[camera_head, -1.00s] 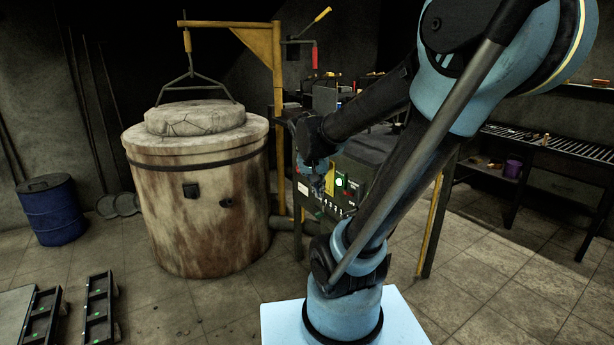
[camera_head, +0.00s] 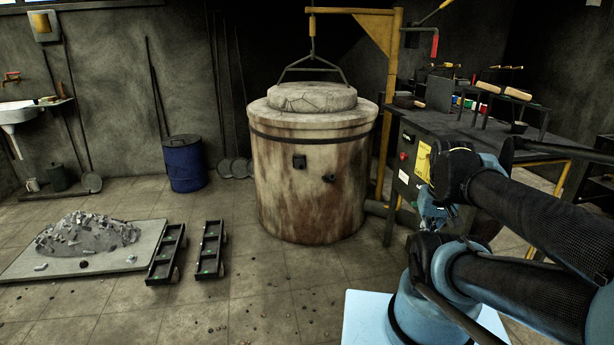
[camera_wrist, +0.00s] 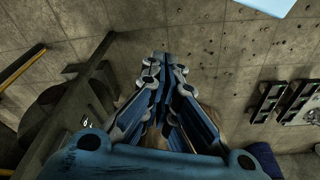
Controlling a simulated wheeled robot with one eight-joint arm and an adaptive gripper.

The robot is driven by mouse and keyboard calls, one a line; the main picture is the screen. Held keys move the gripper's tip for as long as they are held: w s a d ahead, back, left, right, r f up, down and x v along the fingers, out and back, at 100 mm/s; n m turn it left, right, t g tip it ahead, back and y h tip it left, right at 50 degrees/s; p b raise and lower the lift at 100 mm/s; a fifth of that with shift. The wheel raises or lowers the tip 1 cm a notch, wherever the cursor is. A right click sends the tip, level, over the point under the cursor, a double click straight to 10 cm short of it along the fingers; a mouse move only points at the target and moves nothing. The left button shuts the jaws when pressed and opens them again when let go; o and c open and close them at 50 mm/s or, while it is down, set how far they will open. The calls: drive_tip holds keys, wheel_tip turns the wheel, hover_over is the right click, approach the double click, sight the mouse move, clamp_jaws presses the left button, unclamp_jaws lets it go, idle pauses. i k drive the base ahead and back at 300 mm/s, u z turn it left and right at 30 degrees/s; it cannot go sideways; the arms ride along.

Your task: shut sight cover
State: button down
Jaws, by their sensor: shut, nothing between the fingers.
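The furnace (camera_head: 300,215) is a stained, pale cylinder with a dark band and a cracked round lid (camera_head: 312,97). Two small dark fittings sit on its front wall: a square one (camera_head: 299,161) and a smaller one to its right (camera_head: 328,178). Either may be the sight cover; I cannot tell which, or whether it is open. My gripper (camera_head: 428,217) is right of the furnace, apart from it, partly hidden by my arm. In the wrist view my gripper (camera_wrist: 165,85) is shut and empty above the tiled floor.
A control panel (camera_head: 405,160) and workbench (camera_head: 450,122) stand close behind my arm. A yellow hoist post (camera_head: 387,110) rises beside the furnace. A blue drum (camera_head: 185,165), black moulds (camera_head: 208,250) and a scrap heap (camera_head: 88,232) are left. Floor before the furnace is mostly clear.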

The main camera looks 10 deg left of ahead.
sight(299, 163)
drive_tip(key=k, duration=1)
drive_tip(key=u, duration=0.3)
drive_tip(key=i, duration=1.8)
drive_tip(key=z, duration=0.6)
